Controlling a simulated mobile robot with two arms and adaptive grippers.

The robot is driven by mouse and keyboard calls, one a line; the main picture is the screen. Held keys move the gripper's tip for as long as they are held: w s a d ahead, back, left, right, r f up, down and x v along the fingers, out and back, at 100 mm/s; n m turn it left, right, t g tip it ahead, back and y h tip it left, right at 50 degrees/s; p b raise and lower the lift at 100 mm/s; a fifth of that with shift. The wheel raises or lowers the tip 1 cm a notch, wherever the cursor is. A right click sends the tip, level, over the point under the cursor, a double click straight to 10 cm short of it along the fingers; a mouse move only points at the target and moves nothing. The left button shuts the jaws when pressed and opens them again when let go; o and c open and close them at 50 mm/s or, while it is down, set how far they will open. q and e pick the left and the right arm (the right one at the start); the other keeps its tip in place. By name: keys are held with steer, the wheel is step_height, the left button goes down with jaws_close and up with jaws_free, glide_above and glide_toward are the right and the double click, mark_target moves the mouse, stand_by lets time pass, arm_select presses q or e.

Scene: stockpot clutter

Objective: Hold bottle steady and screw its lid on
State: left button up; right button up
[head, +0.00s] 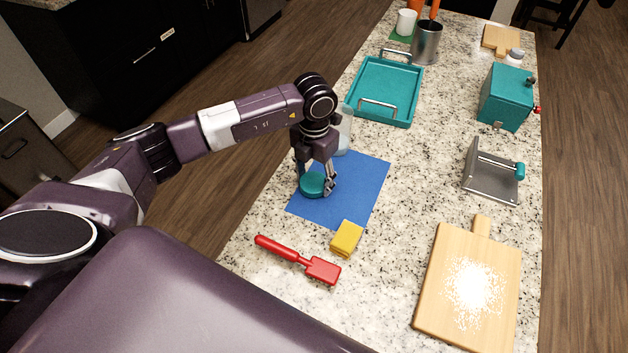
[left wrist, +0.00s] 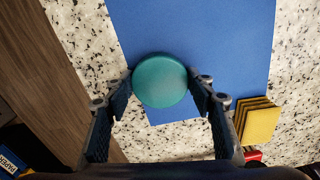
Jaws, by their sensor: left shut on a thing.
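The round teal lid (head: 312,185) is low over or on the blue mat (head: 359,190); I cannot tell whether it touches. My left gripper (head: 316,181) points down with its fingers on either side of the lid and is shut on it. The left wrist view shows the lid (left wrist: 160,81) between the two fingertips. A clear, pale bottle (head: 345,133) stands upright near the mat's far left corner, partly hidden behind my left wrist. It is apart from the lid. My right gripper is not in view.
A teal tray (head: 385,88) stands behind. A cutting board (head: 438,285) with white grains, a metal press (head: 488,174) and a teal box (head: 504,98) are at right. Bare counter lies right of the mat.

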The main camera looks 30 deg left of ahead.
mark_target(314, 181)
arm_select(q)
step_height(314, 181, up, 20)
steer(key=b, duration=0.2)
steer(key=shift+f, duration=0.15)
stand_by(0.3)
